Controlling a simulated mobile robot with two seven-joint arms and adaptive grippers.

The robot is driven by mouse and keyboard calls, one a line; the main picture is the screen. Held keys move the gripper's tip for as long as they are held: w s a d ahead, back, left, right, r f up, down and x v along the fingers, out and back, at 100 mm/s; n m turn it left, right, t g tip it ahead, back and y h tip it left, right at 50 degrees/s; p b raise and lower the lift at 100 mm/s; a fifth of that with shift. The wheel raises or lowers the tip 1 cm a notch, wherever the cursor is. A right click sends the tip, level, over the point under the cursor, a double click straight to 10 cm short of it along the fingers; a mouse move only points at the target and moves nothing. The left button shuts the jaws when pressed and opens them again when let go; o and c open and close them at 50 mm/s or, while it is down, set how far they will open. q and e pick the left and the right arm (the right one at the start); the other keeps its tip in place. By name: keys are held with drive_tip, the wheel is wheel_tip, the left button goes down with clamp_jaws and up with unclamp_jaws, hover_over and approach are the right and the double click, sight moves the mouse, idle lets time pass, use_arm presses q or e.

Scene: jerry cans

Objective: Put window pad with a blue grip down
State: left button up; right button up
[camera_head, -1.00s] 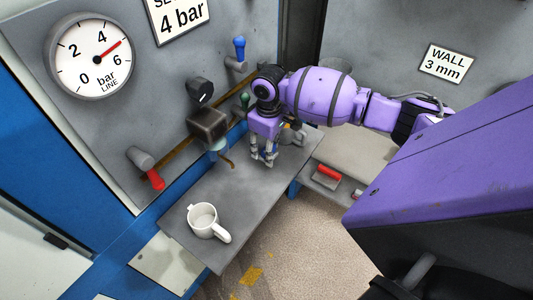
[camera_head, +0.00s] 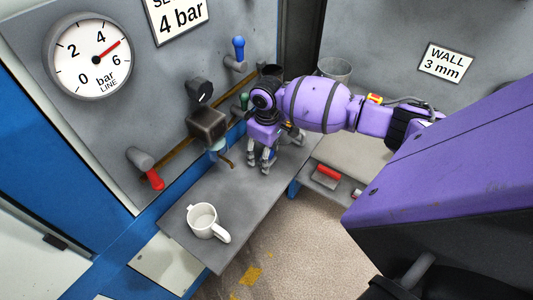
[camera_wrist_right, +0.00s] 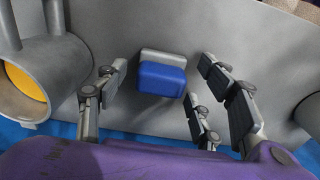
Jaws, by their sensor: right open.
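The window pad, a grey plate with a blue grip (camera_wrist_right: 162,78), rests on the grey shelf surface in the right wrist view. My right gripper (camera_wrist_right: 157,84) is open around it, with one finger on the left and two on the right. Gaps show between the fingers and the pad, so it looks free of them. In the head view my right gripper (camera_head: 262,168) points down at the far part of the grey shelf (camera_head: 215,185). The pad is mostly hidden by the fingers there. My left gripper is not in view.
A white mug (camera_head: 203,222) stands on the near part of the shelf. A grey cylinder with a yellow inside (camera_wrist_right: 30,80) is left of the gripper in the wrist view. Valve levers and a gauge (camera_head: 90,57) are on the panel. The middle of the shelf is clear.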

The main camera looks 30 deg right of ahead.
drive_tip(key=r, duration=0.7)
drive_tip(key=shift+s+a+r, duration=0.1)
drive_tip(key=shift+a+r, duration=0.1)
drive_tip(key=shift+a, duration=0.05)
